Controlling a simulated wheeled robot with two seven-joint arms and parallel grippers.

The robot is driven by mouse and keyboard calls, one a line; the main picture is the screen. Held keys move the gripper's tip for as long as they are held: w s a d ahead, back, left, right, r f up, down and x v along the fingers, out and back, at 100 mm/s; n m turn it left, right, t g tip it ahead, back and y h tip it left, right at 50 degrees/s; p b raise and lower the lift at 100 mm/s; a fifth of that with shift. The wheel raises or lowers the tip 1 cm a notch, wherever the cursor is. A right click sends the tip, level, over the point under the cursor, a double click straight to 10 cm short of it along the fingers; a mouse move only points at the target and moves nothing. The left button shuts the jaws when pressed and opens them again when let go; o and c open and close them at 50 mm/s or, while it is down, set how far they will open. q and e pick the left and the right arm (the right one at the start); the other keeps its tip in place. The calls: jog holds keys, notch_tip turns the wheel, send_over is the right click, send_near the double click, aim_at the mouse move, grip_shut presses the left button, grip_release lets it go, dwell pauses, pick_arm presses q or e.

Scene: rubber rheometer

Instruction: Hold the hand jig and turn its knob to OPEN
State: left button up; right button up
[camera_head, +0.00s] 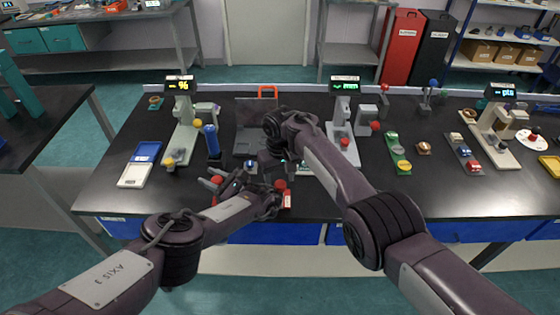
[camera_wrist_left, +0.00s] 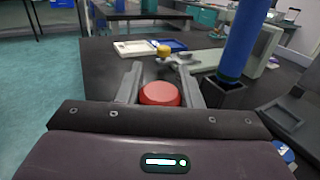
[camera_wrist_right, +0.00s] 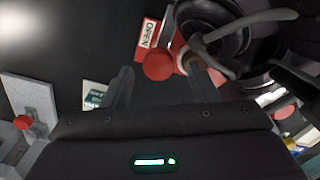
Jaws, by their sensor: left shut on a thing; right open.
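My left gripper (camera_head: 224,181) is low at the front of the bench and points left. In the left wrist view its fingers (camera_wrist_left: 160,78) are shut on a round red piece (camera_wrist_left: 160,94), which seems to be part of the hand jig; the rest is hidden. The jig's red OPEN label (camera_wrist_right: 148,35) and red knob (camera_wrist_right: 158,65) show in the right wrist view. In the head view the knob (camera_head: 280,185) is beside my left wrist. My right gripper (camera_wrist_right: 160,75) is open above the knob, its fingers apart; contact with the knob is unclear.
A blue cylinder (camera_head: 211,140) stands behind my left gripper. A blue-and-white tray (camera_head: 138,172) is at the left. Gauge stands (camera_head: 185,125) and (camera_head: 343,125) are behind, a green fixture (camera_head: 398,150) at the right. Dark bench top (camera_head: 440,195) at the front right is clear.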

aim_at(280, 183)
notch_tip(280, 183, up, 10)
jog(key=shift+r, duration=0.2)
dwell(0.3)
pick_arm(q)
jog(key=o, duration=1.2)
jog(key=shift+d, duration=0.1)
